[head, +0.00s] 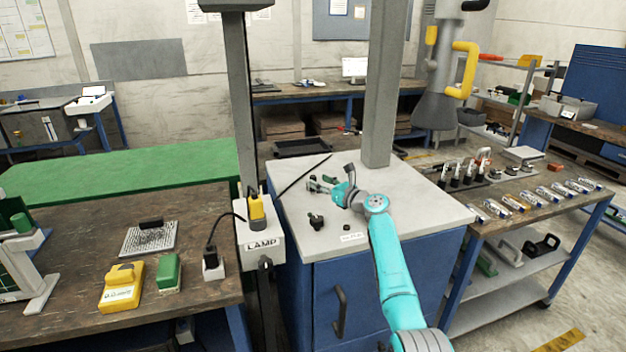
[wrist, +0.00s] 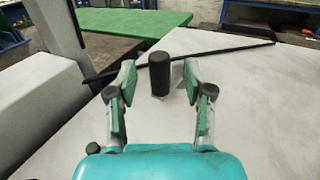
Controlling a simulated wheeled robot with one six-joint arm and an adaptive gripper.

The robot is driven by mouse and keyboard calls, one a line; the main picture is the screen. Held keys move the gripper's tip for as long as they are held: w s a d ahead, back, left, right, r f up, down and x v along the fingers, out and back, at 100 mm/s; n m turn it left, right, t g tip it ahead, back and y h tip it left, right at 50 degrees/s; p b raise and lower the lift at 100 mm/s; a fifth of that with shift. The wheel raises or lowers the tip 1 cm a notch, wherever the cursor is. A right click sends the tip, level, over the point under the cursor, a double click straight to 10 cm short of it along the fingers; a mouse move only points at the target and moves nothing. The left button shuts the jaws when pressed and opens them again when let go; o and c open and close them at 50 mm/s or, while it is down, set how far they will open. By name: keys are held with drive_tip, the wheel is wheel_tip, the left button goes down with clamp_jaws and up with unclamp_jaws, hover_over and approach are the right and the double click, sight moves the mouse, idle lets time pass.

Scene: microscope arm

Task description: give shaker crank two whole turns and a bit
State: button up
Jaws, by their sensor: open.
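A black upright cylinder, which looks like the grip of the shaker crank (wrist: 159,73), stands just ahead of my gripper in the wrist view. My gripper (wrist: 159,82) is open, with one green-padded finger on each side of the cylinder's line. Bare space shows between the cylinder and both fingers. In the head view my gripper (head: 322,184) reaches left, low over the pale cabinet top (head: 420,205). The rest of the crank and its shaker cannot be made out clearly.
A black cable or rod (wrist: 215,50) lies behind the cylinder. A dark knobbed piece (head: 315,219) and a small black knob (head: 346,228) are on the cabinet top nearby. A grey post (head: 385,90) rises at its back; the lamp post with a LAMP box (head: 262,245) stands left.

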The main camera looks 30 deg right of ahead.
sight(313, 176)
drive_tip(key=shift+w+a, duration=0.25)
drive_tip(key=shift+w, duration=0.75)
drive_tip(key=shift+w+a, duration=0.2)
drive_tip(key=shift+w, duration=0.8)
clamp_jaws()
